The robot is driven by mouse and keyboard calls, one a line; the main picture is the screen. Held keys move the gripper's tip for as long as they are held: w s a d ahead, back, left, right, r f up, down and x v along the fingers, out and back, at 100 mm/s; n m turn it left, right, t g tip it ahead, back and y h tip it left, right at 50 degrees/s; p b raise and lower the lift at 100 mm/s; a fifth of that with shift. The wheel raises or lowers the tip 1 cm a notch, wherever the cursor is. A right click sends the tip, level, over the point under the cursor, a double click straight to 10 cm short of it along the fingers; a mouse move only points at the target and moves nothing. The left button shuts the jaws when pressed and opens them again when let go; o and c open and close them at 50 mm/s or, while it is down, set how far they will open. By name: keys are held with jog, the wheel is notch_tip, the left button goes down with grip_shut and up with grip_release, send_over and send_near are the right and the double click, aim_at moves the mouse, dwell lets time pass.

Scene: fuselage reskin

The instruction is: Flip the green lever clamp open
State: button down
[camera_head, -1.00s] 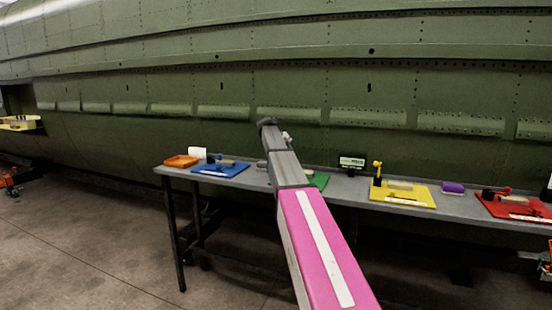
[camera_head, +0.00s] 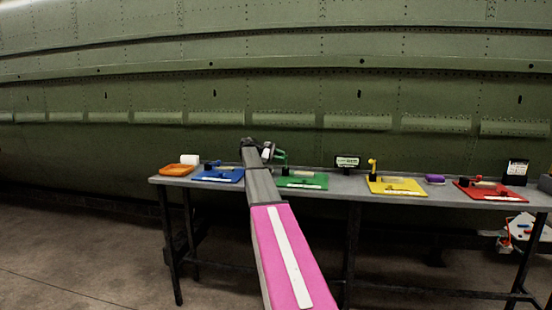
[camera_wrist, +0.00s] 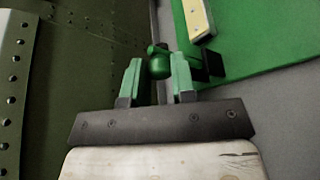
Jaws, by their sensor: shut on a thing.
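The green lever clamp (camera_wrist: 160,66) shows in the wrist view as a rounded green knob with a dark mount beside it, at the edge of the green board (camera_wrist: 240,50). My gripper (camera_wrist: 157,70) has green-tipped fingers on either side of the knob and is shut on it. Part of the lever is hidden by the fingers. In the head view my gripper (camera_head: 267,152) is at the left end of the green board (camera_head: 302,180), and the upright green lever (camera_head: 281,157) shows just right of it.
The grey table (camera_head: 340,186) also holds an orange tray (camera_head: 176,170), a blue board (camera_head: 215,175), a yellow board (camera_head: 396,187), a purple block (camera_head: 435,179) and a red board (camera_head: 490,193). The green fuselage (camera_head: 300,90) rises close behind the table.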

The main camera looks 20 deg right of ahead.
dwell(0.4)
jog(key=c, duration=0.9)
grip_release()
jog(key=shift+c, duration=0.2)
jog(key=shift+w+a, duration=0.1)
jog(key=shift+a, duration=0.05)
jog(key=v, duration=1)
jog(key=shift+w+a, duration=0.2)
jog(key=shift+a, duration=0.1)
